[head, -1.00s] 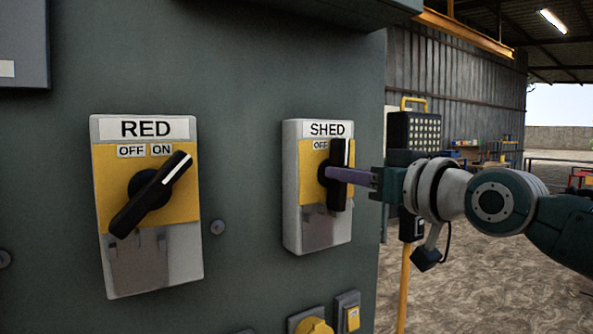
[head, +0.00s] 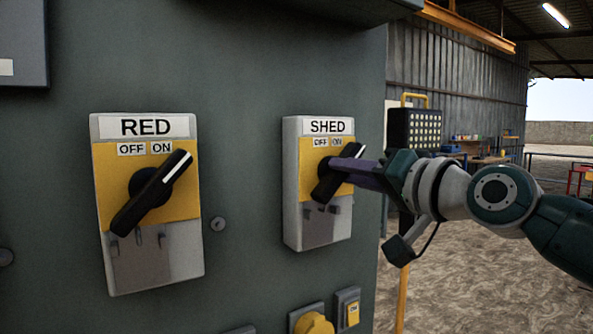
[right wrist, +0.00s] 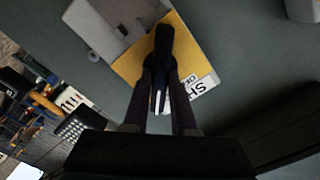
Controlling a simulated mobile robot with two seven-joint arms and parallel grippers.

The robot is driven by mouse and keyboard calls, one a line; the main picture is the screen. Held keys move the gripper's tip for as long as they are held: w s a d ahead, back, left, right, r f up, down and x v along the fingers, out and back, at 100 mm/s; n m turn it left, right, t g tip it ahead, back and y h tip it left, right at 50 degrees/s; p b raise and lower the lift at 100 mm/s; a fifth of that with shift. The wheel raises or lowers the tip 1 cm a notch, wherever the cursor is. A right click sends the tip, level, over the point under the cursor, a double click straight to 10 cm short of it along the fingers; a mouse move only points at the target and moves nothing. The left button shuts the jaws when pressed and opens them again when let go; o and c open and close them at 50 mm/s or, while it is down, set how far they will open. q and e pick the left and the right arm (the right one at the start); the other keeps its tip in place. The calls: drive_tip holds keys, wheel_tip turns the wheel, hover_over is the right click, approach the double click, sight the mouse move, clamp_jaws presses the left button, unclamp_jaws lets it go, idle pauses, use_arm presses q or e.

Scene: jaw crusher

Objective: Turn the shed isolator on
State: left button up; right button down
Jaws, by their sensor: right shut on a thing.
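The shed isolator (head: 318,222) is a grey box with a yellow plate and a label reading SHED, on the dark panel in the head view. Its black rotary handle (head: 325,188) is tilted, its upper end leaning right toward the ON label. My right gripper (head: 345,170) reaches in from the right and is shut on this handle. In the right wrist view the handle (right wrist: 162,60) stands between the two fingers, and the SHED label is partly hidden. My left gripper is not in view.
The RED isolator (head: 155,262), with a similar tilted black handle (head: 150,195), is left of the shed one. A yellow socket cover (head: 314,324) and a small switch box (head: 347,311) sit below. A floodlight (head: 415,129) on a yellow stand is behind my right arm.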

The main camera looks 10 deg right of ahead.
idle(0.5)
drive_tip(key=c, duration=0.7)
unclamp_jaws()
drive_tip(key=v, duration=1)
